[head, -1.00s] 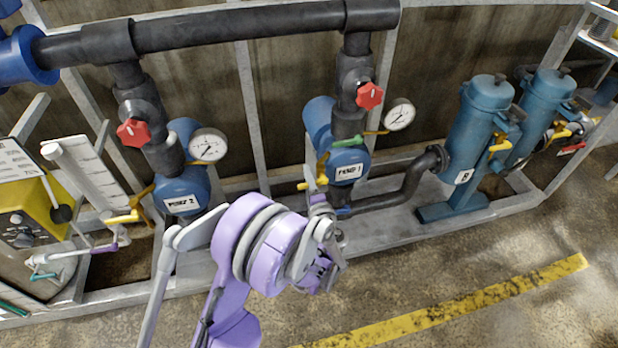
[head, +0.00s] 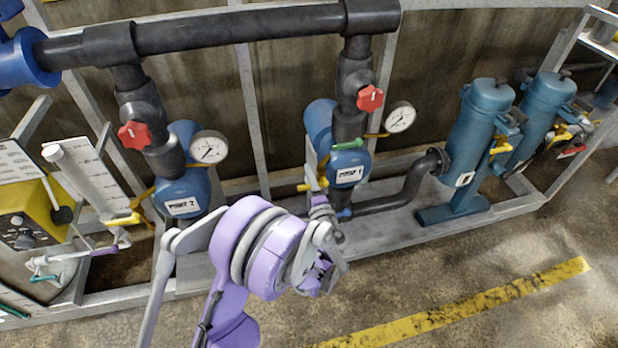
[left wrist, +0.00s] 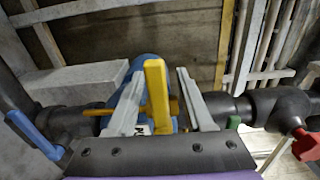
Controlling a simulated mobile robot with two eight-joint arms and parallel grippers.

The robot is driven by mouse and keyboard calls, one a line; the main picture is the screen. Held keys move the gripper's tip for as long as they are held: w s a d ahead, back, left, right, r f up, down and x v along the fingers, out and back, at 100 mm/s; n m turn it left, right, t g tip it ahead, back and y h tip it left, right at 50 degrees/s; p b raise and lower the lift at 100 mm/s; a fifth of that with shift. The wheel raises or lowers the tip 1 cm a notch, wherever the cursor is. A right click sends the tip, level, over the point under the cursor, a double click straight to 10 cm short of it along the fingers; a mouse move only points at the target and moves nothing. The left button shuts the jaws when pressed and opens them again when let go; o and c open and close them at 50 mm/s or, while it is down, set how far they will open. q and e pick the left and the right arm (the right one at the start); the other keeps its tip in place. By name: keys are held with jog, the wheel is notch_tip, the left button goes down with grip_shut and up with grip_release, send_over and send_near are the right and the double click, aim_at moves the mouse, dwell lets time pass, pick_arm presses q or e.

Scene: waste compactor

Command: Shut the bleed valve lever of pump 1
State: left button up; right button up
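Pump 1 (head: 348,173) is a blue body with a white label, right of the middle in the head view. The yellow lever (left wrist: 157,95) stands in front of its blue body (left wrist: 140,68) in the left wrist view. My left gripper (left wrist: 163,100) is open, with one grey finger on each side of the lever. Small gaps show between the lever and the fingers, so it is not clamped. In the head view my left gripper (head: 318,192) is at the pump's front left, partly hidden by my purple wrist.
A green lever (head: 348,144) and a red knob (head: 370,98) sit above pump 1. A blue lever (left wrist: 35,135) is at left in the wrist view. Pump 2 (head: 183,200) stands to the left, blue filters (head: 480,130) to the right. The floor in front is clear.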

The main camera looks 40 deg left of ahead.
pick_arm(q)
jog(key=shift+d, duration=0.1)
jog(key=v, duration=1)
jog(key=shift+s+d+p, duration=0.15)
jog(key=shift+s+p, duration=0.15)
jog(key=shift+p, duration=0.05)
pick_arm(e)
jog(key=shift+r, duration=0.35)
pick_arm(q)
jog(key=shift+s, duration=0.1)
jog(key=s+n+g+h, duration=0.5)
jog(key=s+g+h, duration=0.1)
jog(key=s, duration=0.3)
jog(key=s+d+n+g+h, duration=0.1)
jog(key=s+d+n+h, duration=0.2)
jog(key=s+d+h, duration=0.7)
notch_tip(320, 180, up, 23)
jog(key=s+d+y+p, duration=0.1)
jog(key=y+p, duration=0.1)
jog(key=p, duration=1.8)
jog(key=shift+d+t, duration=0.15)
jog(key=shift+t, duration=0.25)
pick_arm(e)
notch_tip(320, 180, up, 23)
jog(key=w+t, duration=0.1)
jog(key=shift+w+r, duration=0.15)
jog(key=shift+w, duration=0.1)
